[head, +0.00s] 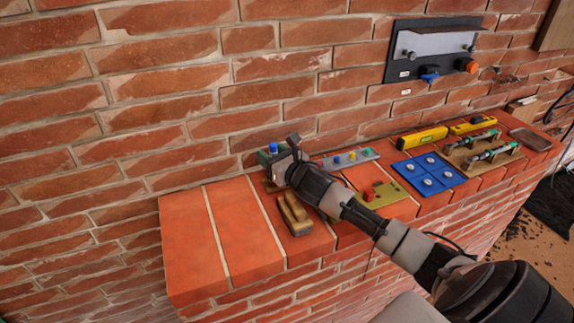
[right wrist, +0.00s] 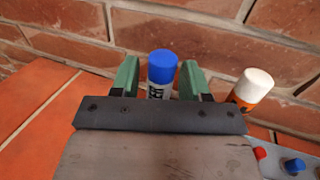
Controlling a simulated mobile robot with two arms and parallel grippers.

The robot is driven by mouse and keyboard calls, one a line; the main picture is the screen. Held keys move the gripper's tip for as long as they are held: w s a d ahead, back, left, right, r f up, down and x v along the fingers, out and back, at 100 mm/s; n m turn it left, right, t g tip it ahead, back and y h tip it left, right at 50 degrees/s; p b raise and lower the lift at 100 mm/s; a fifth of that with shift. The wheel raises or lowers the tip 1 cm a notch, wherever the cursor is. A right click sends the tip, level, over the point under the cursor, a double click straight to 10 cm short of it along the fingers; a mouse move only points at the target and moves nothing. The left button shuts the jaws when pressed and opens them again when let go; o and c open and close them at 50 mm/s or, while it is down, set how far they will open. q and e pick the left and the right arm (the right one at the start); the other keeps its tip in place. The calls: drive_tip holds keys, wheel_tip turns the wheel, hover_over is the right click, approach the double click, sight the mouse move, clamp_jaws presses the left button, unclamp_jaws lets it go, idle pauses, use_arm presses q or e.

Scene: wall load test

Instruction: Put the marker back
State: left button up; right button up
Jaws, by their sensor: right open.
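A marker-like cylinder with a blue cap and a pale, dark-lettered body (right wrist: 160,88) stands upright on the brick ledge by the wall. Its blue cap also shows in the head view (head: 273,148). My right gripper (right wrist: 159,73) is open, with its green fingers on either side of the cylinder; a gap shows on both sides of the cap. The cylinder's lower part is hidden behind the gripper body. A second cylinder with a white cap and orange body (right wrist: 250,90) stands just right of the fingers. My left gripper is not in view.
A dark panel (head: 402,73) hangs on the wall. The ledge's left end (head: 240,235) is clear.

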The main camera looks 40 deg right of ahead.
drive_tip(key=s, duration=0.3)
drive_tip(key=s+b, duration=0.1)
drive_tip(key=s, duration=0.3)
drive_tip(key=s+d, duration=0.1)
drive_tip(key=s, duration=0.3)
drive_tip(key=shift+s+b, duration=0.15)
drive_tip(key=shift+b, duration=0.2)
drive_tip(key=shift+s, duration=0.1)
